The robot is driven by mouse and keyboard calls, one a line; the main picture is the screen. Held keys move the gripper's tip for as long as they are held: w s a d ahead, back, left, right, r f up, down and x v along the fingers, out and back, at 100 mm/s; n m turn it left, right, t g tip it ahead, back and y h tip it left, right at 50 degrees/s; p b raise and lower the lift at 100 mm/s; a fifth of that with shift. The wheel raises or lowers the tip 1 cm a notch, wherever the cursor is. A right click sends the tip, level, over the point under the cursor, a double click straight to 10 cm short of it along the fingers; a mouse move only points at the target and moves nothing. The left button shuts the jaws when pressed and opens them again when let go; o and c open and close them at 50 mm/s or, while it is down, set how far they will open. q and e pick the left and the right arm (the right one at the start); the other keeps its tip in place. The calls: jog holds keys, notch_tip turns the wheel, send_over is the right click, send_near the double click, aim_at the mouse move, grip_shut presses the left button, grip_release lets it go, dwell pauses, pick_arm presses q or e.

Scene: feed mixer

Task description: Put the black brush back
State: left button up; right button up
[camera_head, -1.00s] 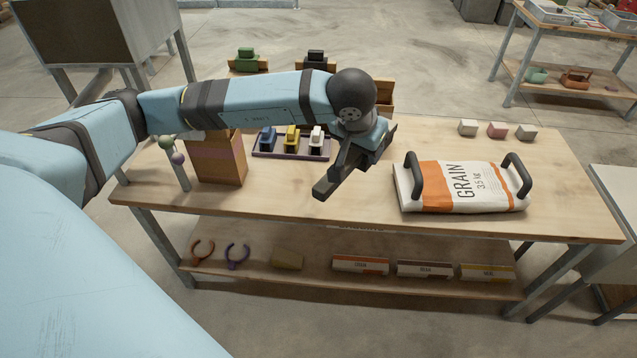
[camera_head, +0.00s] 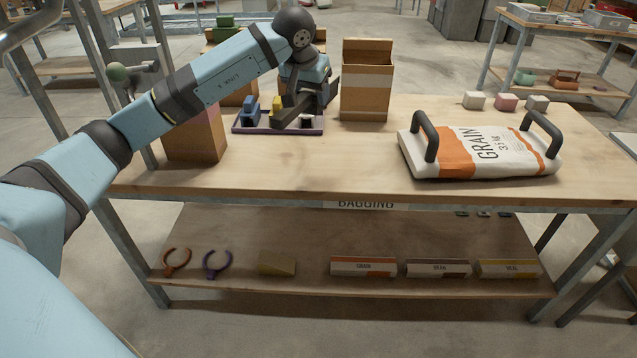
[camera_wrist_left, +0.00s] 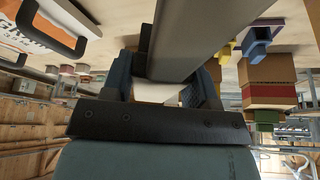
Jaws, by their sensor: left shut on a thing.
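My left gripper (camera_head: 303,94) reaches over the table and is shut on a long dark bar, which I take for the black brush (camera_head: 287,112). The brush lies across the gripper, tilted, over the right part of a dark purple tray (camera_head: 250,130). In the left wrist view the brush (camera_wrist_left: 190,40) fills the space between the fingers as a broad grey bar. A blue item (camera_head: 251,108) and a yellow item (camera_head: 277,104) stand in the tray. A pale and dark item (camera_head: 307,122) at the tray's right end is partly hidden. Contact with the tray cannot be told. My right gripper is not in view.
A tall open brown box (camera_head: 366,85) stands right of the tray, and another brown box (camera_head: 197,135) is at left. A grain bag with black handles (camera_head: 480,150) lies at right. Three small blocks (camera_head: 505,102) sit behind it. The table's front middle is clear.

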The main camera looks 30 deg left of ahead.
pick_arm(q)
notch_tip(320, 180, down, 19)
jog(key=shift+f+b, duration=0.15)
jog(key=shift+b, duration=1.1)
jog(key=shift+f, duration=0.35)
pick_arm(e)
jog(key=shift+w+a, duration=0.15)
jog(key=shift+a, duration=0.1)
pick_arm(q)
jog(key=shift+f, duration=0.1)
jog(key=o, duration=1)
jog(key=shift+c, duration=0.2)
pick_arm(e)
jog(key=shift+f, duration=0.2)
